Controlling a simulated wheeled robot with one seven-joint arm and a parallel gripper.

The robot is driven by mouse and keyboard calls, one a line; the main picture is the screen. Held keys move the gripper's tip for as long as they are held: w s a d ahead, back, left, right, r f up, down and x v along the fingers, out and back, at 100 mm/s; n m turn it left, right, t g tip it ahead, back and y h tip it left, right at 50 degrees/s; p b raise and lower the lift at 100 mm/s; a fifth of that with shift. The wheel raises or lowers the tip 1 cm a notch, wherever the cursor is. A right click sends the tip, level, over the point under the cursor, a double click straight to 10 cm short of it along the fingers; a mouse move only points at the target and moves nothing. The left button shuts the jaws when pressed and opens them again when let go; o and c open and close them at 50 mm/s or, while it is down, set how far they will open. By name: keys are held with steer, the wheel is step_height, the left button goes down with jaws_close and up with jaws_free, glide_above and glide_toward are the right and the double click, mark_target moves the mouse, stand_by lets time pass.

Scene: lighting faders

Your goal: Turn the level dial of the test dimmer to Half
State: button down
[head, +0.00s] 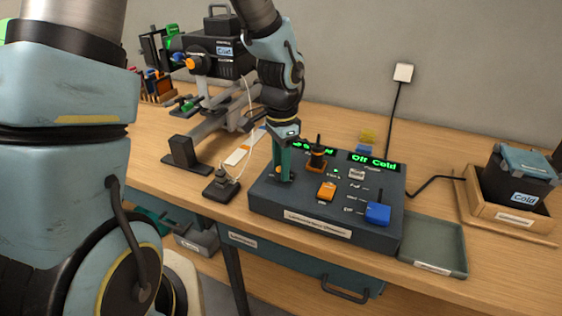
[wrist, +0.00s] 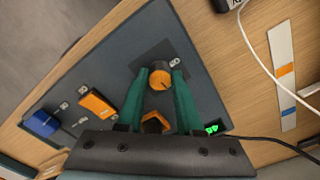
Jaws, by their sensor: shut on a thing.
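The test dimmer (head: 300,218) is a dark sloped box on the bench, with dials, an orange rocker switch (head: 327,191) and a blue fader knob (head: 378,213). My gripper (head: 282,177) points down onto its left part. In the wrist view my gripper (wrist: 160,76) has its teal fingers shut on either side of a round dark dial with an orange top (wrist: 160,79). A pointer line shows on that top; the small markings around it are unreadable. A second dial with a dark and orange top (head: 318,157) stands behind. A green display (head: 374,160) reads "Off Cold".
A black corded box (head: 220,187) sits left of the dimmer. A grey tray (head: 437,245) lies to its right, and a wooden tray (head: 510,218) holds a dark case labelled "Cold" (head: 520,180). A lamp (head: 213,55) on a stand is behind left. Bench is clear at the front right.

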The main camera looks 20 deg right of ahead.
steer(key=shift+m, duration=0.6)
steer(key=c, duration=0.6)
jaws_free()
steer(key=shift+o, duration=0.2)
steer(key=shift+r, duration=0.1)
step_height(320, 180, up, 11)
steer(key=b, duration=0.1)
steer(key=shift+f, duration=0.2)
steer(key=a+f+n, duration=0.2)
steer(key=a+n, duration=0.6)
steer(key=a, duration=0.4)
steer(key=w+a+f+n+t, duration=0.1)
steer(key=a+f+n, duration=0.1)
steer(key=a+n, duration=0.6)
steer(key=a, duration=0.5)
steer(key=shift+w+a+f+t, duration=0.15)
steer(key=shift+a+f+t, duration=0.05)
steer(key=shift+f+t, duration=0.1)
